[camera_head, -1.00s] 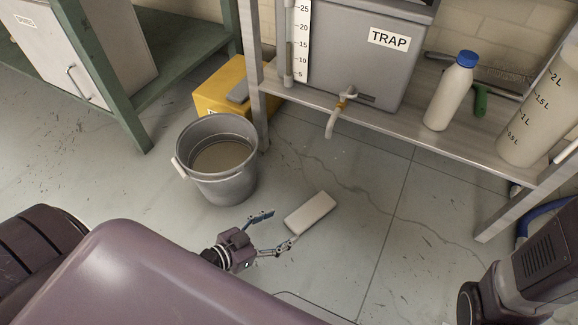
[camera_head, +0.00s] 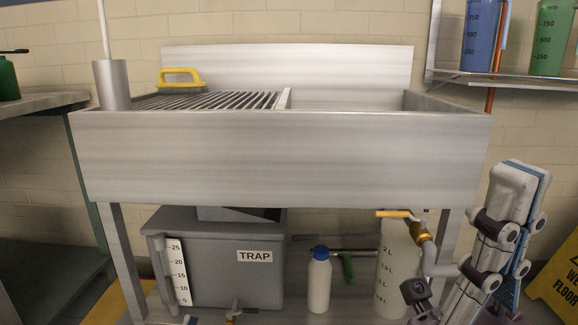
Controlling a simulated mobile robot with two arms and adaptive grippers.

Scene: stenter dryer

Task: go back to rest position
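My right gripper (camera_head: 518,190) stands at the right side of the head view, its fingers pointing up, in front of the wall to the right of the sink's front leg. Its white and blue fingers overlap from this angle, so their opening is unclear. Nothing shows held at its tips. A small blue and pale tip (camera_head: 190,320) at the bottom edge may be my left gripper; the rest of it is out of the frame.
A steel sink (camera_head: 280,160) with a yellow-handled brush (camera_head: 181,78) spans the middle. Below are the TRAP box (camera_head: 220,255), a blue-capped bottle (camera_head: 319,282) and a graduated container (camera_head: 396,275). A yellow floor sign (camera_head: 560,275) stands right. A shelf (camera_head: 500,78) hangs upper right.

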